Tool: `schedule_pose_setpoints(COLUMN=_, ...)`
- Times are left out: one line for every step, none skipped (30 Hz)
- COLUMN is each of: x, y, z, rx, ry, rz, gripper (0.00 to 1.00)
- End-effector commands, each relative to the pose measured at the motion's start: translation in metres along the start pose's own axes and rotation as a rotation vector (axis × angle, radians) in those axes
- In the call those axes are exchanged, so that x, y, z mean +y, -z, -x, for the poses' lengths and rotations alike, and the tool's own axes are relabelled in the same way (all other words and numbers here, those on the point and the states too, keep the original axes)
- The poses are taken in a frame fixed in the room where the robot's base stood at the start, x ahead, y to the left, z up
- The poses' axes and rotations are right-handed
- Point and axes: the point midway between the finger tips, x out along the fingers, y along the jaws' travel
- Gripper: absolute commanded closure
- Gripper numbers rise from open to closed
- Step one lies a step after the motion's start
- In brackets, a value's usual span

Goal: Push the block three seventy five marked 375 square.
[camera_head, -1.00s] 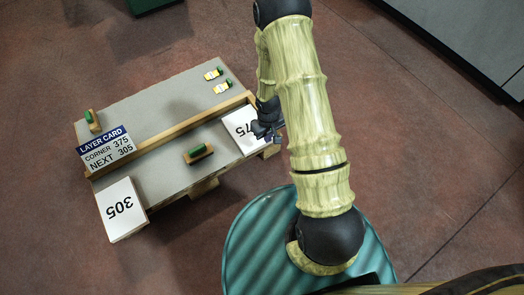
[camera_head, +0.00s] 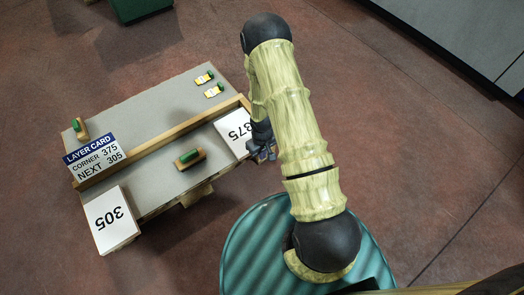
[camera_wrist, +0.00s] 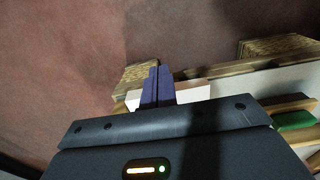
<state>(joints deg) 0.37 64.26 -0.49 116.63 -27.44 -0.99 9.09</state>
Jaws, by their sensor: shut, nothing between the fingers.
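The white block marked 375 (camera_head: 235,130) lies at the right end of the grey table, against the front side of the wooden rail (camera_head: 165,138). My gripper (camera_head: 264,153) is shut and empty at the block's outer right side, low near the table edge. In the wrist view, the closed purple fingertips (camera_wrist: 158,84) are in front of a pale block face (camera_wrist: 196,93), probably the 375 block. I cannot tell whether they touch it. My arm hides part of the block's right side.
A layer card sign (camera_head: 95,155) stands at the left. A green-handled wooden tool (camera_head: 190,158) lies mid-table. A teal ribbed round surface (camera_head: 250,245) is below.

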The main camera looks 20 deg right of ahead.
Motion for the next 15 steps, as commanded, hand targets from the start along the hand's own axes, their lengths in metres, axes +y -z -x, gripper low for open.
schedule_pose_setpoints(x=0.0, y=-0.001, z=-0.015, rx=-0.002, ry=0.0, rz=0.0, gripper=1.0)
schedule_pose_setpoints(x=0.0, y=-0.001, z=-0.021, rx=-0.002, ry=0.0, rz=0.0, gripper=1.0)
schedule_pose_setpoints(x=0.0, y=0.0, z=-0.027, rx=-0.001, ry=0.0, rz=0.0, gripper=1.0)
schedule_pose_setpoints(x=0.0, y=0.0, z=-0.032, rx=0.0, ry=0.0, rz=0.0, gripper=1.0)
schedule_pose_setpoints(x=0.0, y=0.0, z=-0.037, rx=0.0, ry=-0.001, rz=0.001, gripper=1.0)
schedule_pose_setpoints(x=0.0, y=0.0, z=-0.044, rx=0.0, ry=0.0, rz=0.001, gripper=1.0)
schedule_pose_setpoints(x=0.0, y=0.0, z=-0.049, rx=-0.001, ry=0.0, rz=0.001, gripper=1.0)
schedule_pose_setpoints(x=0.0, y=0.0, z=-0.053, rx=0.0, ry=0.0, rz=0.001, gripper=1.0)
schedule_pose_setpoints(x=0.001, y=0.011, z=-0.05, rx=0.006, ry=0.0, rz=0.0, gripper=1.0)
schedule_pose_setpoints(x=0.001, y=0.017, z=-0.049, rx=0.007, ry=0.0, rz=-0.001, gripper=1.0)
schedule_pose_setpoints(x=0.001, y=0.021, z=-0.048, rx=0.007, ry=-0.001, rz=-0.001, gripper=1.0)
schedule_pose_setpoints(x=0.001, y=0.026, z=-0.048, rx=0.006, ry=-0.001, rz=-0.001, gripper=1.0)
schedule_pose_setpoints(x=0.0, y=0.029, z=-0.048, rx=0.005, ry=0.0, rz=-0.001, gripper=1.0)
schedule_pose_setpoints(x=0.001, y=0.032, z=-0.048, rx=0.003, ry=0.0, rz=-0.001, gripper=1.0)
schedule_pose_setpoints(x=0.0, y=0.035, z=-0.047, rx=0.003, ry=0.0, rz=-0.001, gripper=1.0)
